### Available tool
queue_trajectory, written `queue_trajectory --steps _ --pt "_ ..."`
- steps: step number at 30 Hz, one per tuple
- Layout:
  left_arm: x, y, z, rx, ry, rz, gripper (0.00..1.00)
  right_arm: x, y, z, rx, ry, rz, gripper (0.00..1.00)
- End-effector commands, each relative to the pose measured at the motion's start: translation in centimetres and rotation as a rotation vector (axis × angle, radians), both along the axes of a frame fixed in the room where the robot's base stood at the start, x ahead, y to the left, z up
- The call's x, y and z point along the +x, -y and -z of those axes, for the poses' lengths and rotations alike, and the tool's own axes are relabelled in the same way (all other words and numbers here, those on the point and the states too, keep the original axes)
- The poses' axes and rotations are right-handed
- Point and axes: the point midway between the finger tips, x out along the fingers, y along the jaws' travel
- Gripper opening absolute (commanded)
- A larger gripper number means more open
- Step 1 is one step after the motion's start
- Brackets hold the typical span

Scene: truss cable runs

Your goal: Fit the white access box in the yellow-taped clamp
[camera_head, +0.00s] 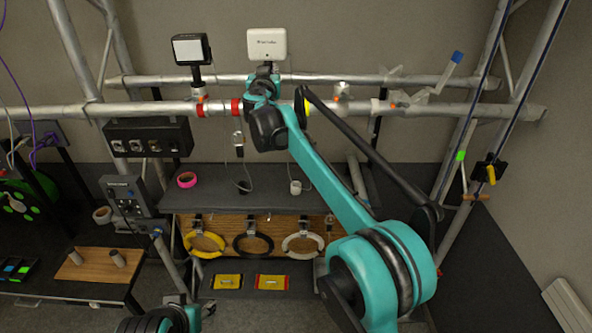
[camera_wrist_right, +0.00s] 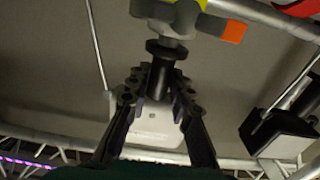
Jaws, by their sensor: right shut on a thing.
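The white access box (camera_head: 267,43) stands upright above the upper truss bar in the head view. It also shows in the wrist view (camera_wrist_right: 155,124), behind the fingers. My right gripper (camera_head: 264,72) is shut on the box's black stem (camera_wrist_right: 160,80), with a finger on either side (camera_wrist_right: 158,90). The stem's flanged end is close against the grey yellow-taped clamp (camera_wrist_right: 172,12), which has an orange-tipped handle. I cannot tell whether the stem is seated. In the head view, yellow tape (camera_head: 308,107) shows beside my arm, which hides part of the clamp. My left arm shows at the bottom; its gripper is unclear.
A black lamp (camera_head: 191,50) stands on the bar to the left, near red tape (camera_head: 236,107). A blue-tipped handle (camera_head: 457,57) sticks up at the right.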

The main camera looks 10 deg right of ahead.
Motion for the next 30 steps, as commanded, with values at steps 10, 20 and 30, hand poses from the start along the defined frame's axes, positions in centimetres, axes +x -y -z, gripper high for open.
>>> queue_trajectory --steps 10,20,30 --pt "0.0 0.0 0.5 0.000 0.000 0.000 0.44 0.0 0.0 0.7 -0.001 0.000 0.000 0.00" --pt "0.0 0.0 0.8 0.000 0.000 0.000 0.44 0.0 0.0 1.1 0.000 0.000 0.000 0.37" --pt "0.0 0.0 0.8 0.000 0.000 0.000 0.44 0.0 0.0 1.2 0.000 0.000 0.000 0.45"
